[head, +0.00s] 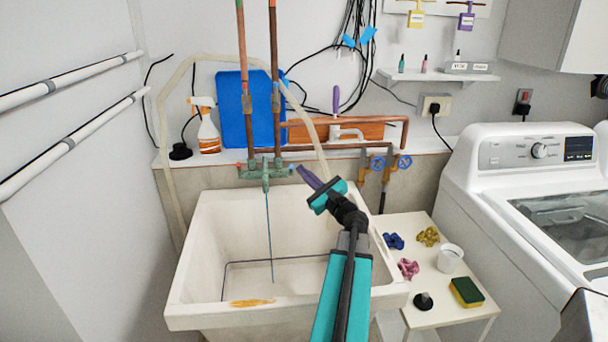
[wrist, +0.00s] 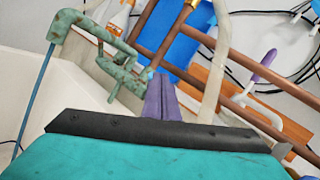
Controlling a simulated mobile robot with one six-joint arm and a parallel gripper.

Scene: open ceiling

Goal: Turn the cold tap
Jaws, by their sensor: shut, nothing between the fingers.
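A green, corroded tap (head: 265,172) is fixed to the wall above the white sink, below two copper pipes. It has a reddish end on its left and a blue-marked cold end (head: 290,170) on its right. The tap (wrist: 112,62) is also at the upper left of the wrist view. My gripper (head: 302,168) has purple fingers, shut and empty, just right of the cold end. In the wrist view the fingers (wrist: 160,80) reach close to the blue mark; I cannot tell whether they touch it. A thin blue line hangs from the spout into the sink.
The sink (head: 185,275) lies below my arm. Two blue-wheeled valves (head: 390,163) and a pale hose (head: 308,115) are near the tap. A spray bottle (head: 207,130) stands on the ledge. A small table (head: 440,290) with several items and a washing machine (head: 470,190) stand right.

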